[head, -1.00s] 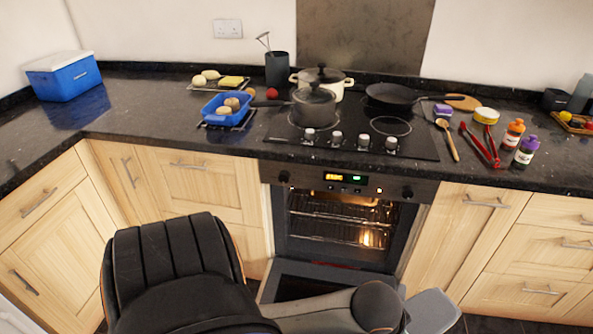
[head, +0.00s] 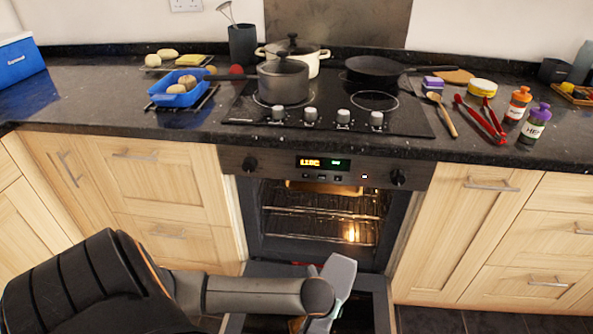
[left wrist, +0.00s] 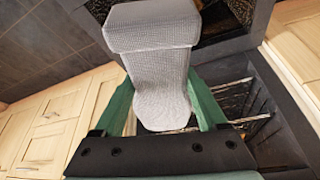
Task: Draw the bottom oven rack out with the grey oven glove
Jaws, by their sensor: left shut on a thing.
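The grey oven glove (head: 340,275) is held by my left gripper (head: 328,312) in front of the open oven. In the left wrist view the glove (left wrist: 160,75) is a grey woven piece between the two green fingers of my left gripper (left wrist: 160,108). The oven (head: 320,215) has its door (head: 265,270) lowered. Inside are an upper rack (head: 335,203) and, below it, the bottom rack (head: 330,228), both lit. The glove is below and in front of the bottom rack, apart from it in the head view. My right gripper is out of view.
Above the oven, the hob holds a saucepan (head: 284,82), a cream pot (head: 312,57) and a frying pan (head: 374,70). Cupboards flank the oven. Something yellowish sits on the upper rack.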

